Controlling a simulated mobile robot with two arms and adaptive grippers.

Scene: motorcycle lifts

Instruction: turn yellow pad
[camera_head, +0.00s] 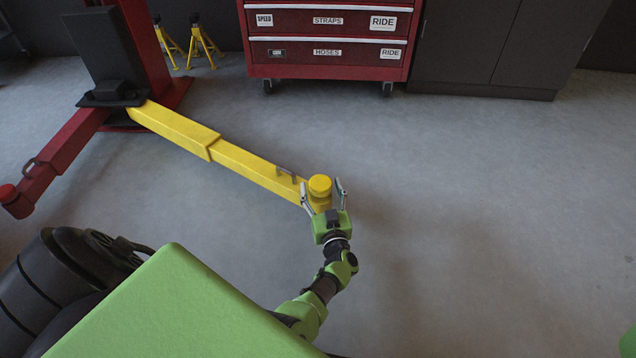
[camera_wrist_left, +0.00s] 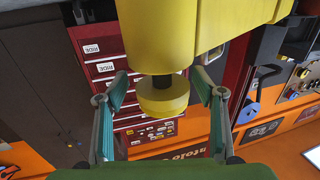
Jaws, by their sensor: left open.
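The yellow pad (camera_head: 320,186) is a short round disc on top of the free end of the yellow lift arm (camera_head: 240,158). My left gripper (camera_head: 323,196) is open, with one finger on each side of the pad. In the left wrist view the pad (camera_wrist_left: 163,97) sits on a dark stem below the yellow arm end (camera_wrist_left: 160,35), between the spread fingers of my left gripper (camera_wrist_left: 160,100). Gaps show between the pad and both fingers there. My right gripper is not in view.
A red lift post (camera_head: 145,50) carries the yellow arm and a red arm (camera_head: 60,155) with a red pad. A red tool cabinet (camera_head: 328,38), dark cabinets (camera_head: 490,45) and yellow jack stands (camera_head: 203,42) stand behind. The grey floor on the right is clear.

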